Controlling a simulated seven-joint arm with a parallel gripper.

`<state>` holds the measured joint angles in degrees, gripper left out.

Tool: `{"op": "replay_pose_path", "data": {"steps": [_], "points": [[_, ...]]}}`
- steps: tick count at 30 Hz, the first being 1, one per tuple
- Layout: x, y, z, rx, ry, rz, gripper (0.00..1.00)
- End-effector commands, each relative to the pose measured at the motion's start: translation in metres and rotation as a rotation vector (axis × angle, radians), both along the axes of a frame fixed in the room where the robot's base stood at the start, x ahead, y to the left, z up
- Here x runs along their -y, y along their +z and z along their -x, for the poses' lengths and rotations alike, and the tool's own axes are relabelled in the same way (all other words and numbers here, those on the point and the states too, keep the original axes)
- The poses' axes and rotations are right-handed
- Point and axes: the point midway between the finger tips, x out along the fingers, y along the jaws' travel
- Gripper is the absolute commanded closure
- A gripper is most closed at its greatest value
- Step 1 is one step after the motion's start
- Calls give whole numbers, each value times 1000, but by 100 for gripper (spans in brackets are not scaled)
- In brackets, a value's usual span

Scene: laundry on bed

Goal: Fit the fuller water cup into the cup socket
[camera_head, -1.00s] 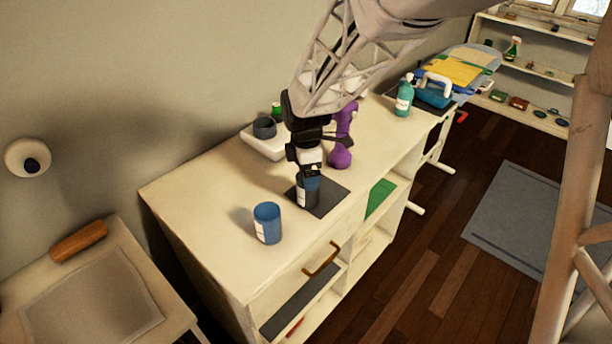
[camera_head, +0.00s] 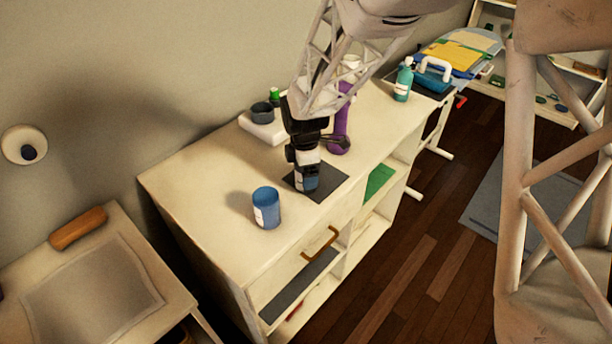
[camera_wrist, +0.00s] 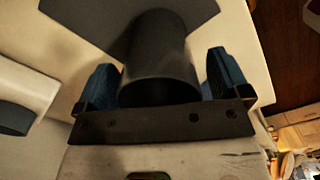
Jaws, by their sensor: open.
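A dark grey cup (camera_wrist: 158,50) stands between the two blue finger pads of my gripper (camera_wrist: 163,74) in the wrist view. The fingers are apart, one on each side of the cup. In the head view my gripper (camera_head: 307,179) points down over the cup, which it largely hides, on a dark mat (camera_head: 328,184). A blue cup (camera_head: 266,208) with a white label stands left of the mat. A white block with a dark round holder (camera_head: 262,112), possibly the socket, sits at the back. The water levels cannot be seen.
A purple object (camera_head: 340,128) stands close behind my gripper, and a teal bottle (camera_head: 403,82) is farther right on the cabinet top (camera_head: 210,187). The cabinet's front edge lies near the mat. The top is clear left of the blue cup.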

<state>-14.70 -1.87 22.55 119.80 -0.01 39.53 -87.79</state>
Motion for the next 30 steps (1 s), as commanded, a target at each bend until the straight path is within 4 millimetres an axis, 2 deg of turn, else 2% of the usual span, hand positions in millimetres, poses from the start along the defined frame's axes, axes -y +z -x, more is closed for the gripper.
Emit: {"op": "replay_pose_path", "data": {"steps": [11,22,30], "points": [[0,0,0,0,0,0,6],[0,0,0,0,0,0,61],[0,1,0,0,0,0,63]]}}
